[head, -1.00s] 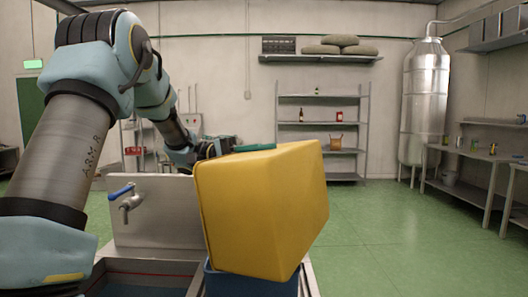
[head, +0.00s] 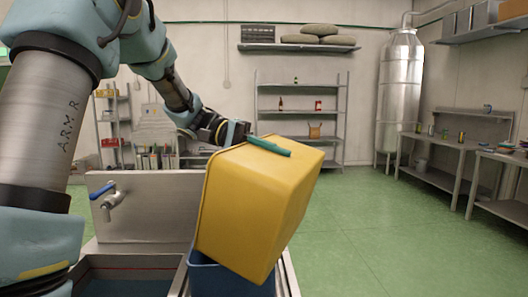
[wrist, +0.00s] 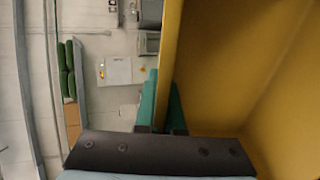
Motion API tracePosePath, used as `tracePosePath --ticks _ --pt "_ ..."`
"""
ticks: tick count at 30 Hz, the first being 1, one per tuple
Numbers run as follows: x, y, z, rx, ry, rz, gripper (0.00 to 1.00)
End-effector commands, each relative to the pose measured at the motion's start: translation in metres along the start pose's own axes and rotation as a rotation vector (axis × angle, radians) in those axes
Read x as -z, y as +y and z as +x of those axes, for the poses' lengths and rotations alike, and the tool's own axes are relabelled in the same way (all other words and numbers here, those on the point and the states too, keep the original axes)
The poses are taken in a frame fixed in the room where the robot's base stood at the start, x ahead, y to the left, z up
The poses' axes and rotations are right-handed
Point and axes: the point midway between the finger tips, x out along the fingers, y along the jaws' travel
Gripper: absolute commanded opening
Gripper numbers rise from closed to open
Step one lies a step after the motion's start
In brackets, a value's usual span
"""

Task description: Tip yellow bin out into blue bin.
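The yellow bin (head: 255,205) is steeply tilted over the blue bin (head: 228,281), with its lower part at or just inside the blue bin's opening. I cannot tell from here whether they touch. My gripper (head: 268,146) is at the upper edge of the yellow bin. In the wrist view, the teal fingers of my gripper (wrist: 163,110) sit on either side of the yellow bin's wall (wrist: 169,45), shut on it. The yellow bin's inner wall fills the right of that view. Any contents, and the inside of the blue bin, are hidden.
A steel sink (head: 130,283) with a blue-handled tap (head: 108,198) and backsplash (head: 160,205) stands left of the bins. Shelving (head: 300,105) stands at the back wall, a steel tank (head: 399,95) and benches (head: 440,150) at the right. The green floor (head: 370,225) between is clear.

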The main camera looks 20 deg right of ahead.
Motion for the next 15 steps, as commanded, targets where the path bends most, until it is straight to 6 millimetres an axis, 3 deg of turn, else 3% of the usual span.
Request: tracePosePath --ticks 5,15 --pt "0.0 0.013 0.019 0.105 -0.001 0.006 0.0" --pt "-0.001 0.012 0.058 0.376 -0.004 0.005 0.0"
